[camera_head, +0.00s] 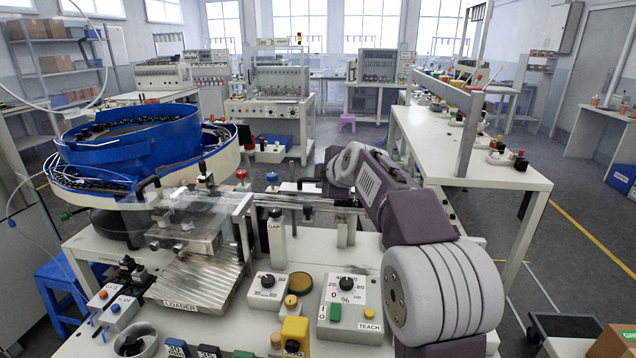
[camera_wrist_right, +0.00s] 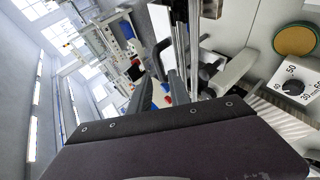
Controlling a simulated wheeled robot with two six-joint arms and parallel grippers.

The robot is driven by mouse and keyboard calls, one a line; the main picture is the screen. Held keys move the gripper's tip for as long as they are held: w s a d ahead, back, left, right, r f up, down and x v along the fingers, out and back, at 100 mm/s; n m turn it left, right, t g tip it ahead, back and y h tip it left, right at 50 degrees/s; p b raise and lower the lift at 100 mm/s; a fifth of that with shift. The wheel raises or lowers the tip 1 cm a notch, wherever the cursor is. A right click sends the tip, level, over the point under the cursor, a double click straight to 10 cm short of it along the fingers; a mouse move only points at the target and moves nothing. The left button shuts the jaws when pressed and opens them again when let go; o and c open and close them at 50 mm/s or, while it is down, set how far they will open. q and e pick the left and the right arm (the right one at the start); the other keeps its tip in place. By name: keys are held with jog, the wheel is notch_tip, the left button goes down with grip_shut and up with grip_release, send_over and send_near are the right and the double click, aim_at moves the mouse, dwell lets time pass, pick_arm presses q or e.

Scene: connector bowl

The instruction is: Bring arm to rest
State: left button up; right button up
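My right arm reaches in from the lower right of the head view and extends up and left over the machine table. Its gripper end, around the metal rail behind the loader, is small and partly hidden by the arm in that view. In the right wrist view the right gripper (camera_wrist_right: 168,88) shows two dark fingers standing apart, with a gap between them and nothing clearly held. The blue bowl feeder (camera_head: 130,150) stands left of the arm. My left arm and gripper are not in view.
The loader plate (camera_head: 195,275), a knob box (camera_head: 268,285) and a teach box (camera_head: 350,310) lie on the table below the arm. A clear cover (camera_head: 190,215) and a metal rail (camera_head: 305,200) are close to it. A long white bench (camera_head: 465,150) stands at the right.

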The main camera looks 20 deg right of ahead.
jog(key=v, duration=0.3)
jog(key=shift+s+r, duration=0.1)
jog(key=shift+s, duration=0.1)
